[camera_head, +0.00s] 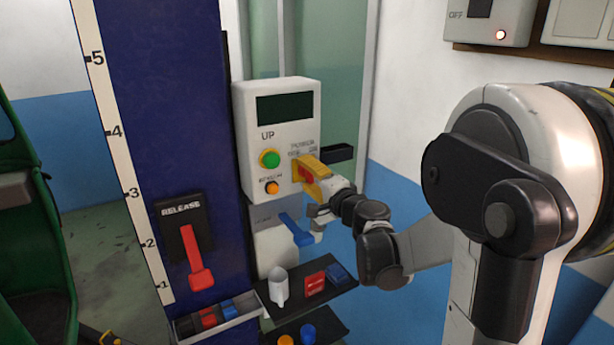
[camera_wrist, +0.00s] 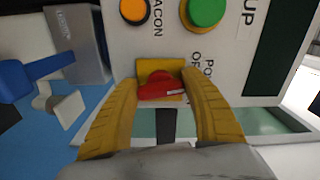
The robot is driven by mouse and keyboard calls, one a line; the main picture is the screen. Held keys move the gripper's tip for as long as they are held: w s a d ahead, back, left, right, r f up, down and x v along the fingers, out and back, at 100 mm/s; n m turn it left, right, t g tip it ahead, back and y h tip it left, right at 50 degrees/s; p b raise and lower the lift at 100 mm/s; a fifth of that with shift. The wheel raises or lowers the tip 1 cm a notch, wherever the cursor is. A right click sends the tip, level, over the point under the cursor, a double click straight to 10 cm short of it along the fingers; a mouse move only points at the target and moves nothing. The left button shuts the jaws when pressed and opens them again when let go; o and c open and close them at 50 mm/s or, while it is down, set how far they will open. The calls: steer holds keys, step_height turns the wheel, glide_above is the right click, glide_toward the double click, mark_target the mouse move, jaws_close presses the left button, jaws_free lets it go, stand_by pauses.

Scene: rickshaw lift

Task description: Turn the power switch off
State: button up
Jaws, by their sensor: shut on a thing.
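The power switch is a red rotary knob on a yellow plate on the white control box (camera_head: 284,112). In the wrist view the red power switch (camera_wrist: 160,87) sits between my yellow gripper fingers, with its label partly hidden by a finger. My gripper (camera_head: 304,172) is at the lower right of the control box, its fingers around the knob. In the wrist view my gripper (camera_wrist: 163,95) is shut on the red knob. A small white mark on the knob points to the right in that view.
A green button (camera_head: 269,158) and an orange button (camera_head: 272,187) sit left of the switch. A blue lever (camera_head: 296,230) is just below. A red release lever (camera_head: 197,258) is on the blue column. A shelf (camera_head: 335,281) holds small items.

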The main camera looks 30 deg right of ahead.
steer(key=n, duration=0.5)
steer(key=shift+f+n+b, duration=0.1)
steer(key=shift+n+b, duration=0.2)
steer(key=shift+b, duration=0.1)
stand_by(0.4)
steer(key=o, duration=1.2)
steer(key=shift+c, duration=0.2)
steer(key=s, duration=1.2)
steer(key=shift+d, duration=0.25)
